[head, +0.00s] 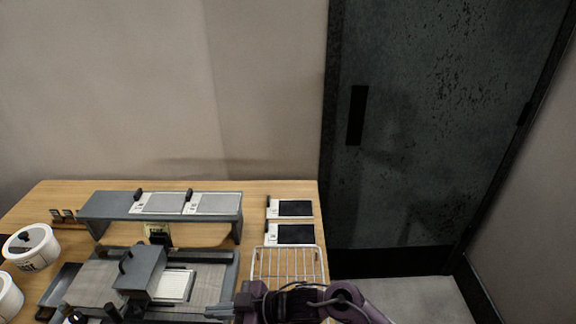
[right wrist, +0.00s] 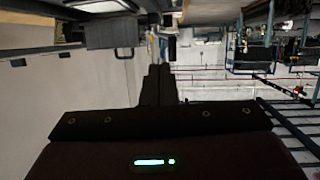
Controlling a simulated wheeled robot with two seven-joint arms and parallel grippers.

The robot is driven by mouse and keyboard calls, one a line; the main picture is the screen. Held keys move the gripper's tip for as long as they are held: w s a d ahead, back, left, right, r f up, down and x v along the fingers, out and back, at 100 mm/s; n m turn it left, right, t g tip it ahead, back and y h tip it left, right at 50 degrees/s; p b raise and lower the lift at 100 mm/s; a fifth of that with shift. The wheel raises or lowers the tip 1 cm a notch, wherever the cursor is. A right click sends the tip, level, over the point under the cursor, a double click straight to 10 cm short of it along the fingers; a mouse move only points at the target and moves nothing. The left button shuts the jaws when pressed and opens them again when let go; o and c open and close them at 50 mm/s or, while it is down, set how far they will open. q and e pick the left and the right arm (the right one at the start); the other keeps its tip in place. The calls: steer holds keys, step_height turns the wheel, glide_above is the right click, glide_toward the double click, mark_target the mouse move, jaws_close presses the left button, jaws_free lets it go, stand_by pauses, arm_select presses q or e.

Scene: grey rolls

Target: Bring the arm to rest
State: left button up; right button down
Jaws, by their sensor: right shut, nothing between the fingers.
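My right gripper (head: 224,311) is low in the head view, at the front edge of the table near the wire rack, with my purple arm links to its right. The bottom edge of the picture cuts part of the arm off. In the right wrist view its two dark fingers (right wrist: 158,82) are together, with nothing between them. My left gripper is not in view.
A wooden table (head: 262,190) carries a grey raised shelf (head: 100,205), a grey press-like block (head: 140,272), white tubs (head: 30,247), black-and-white cards (head: 295,208) and a wire rack (head: 288,264). A dark door (head: 430,120) stands right of the table. Floor there is clear.

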steer(key=w+d+r+m+t+h, duration=0.1)
steer(key=w+d+m+t+h, duration=0.2)
steer(key=d+m+t+h, duration=0.8)
steer(key=s+d+m+g+h, duration=0.2)
steer(key=s+d+g, duration=0.2)
steer(key=s+d, duration=0.5)
steer(key=s+d+m+g+h, duration=0.15)
steer(key=s+d+g, duration=0.25)
steer(key=d, duration=0.9)
step_height(320, 180, down, 31)
steer(key=s+g, duration=0.2)
steer(key=s+d+f, duration=0.2)
steer(key=s+f, duration=0.7)
steer(key=s, duration=0.1)
steer(key=s+d+f+g+b, duration=0.1)
steer(key=s+d+f, duration=0.1)
steer(key=s+f, duration=0.8)
steer(key=shift+s+f, duration=0.15)
steer(key=shift+f, duration=0.05)
steer(key=shift+m, duration=0.25)
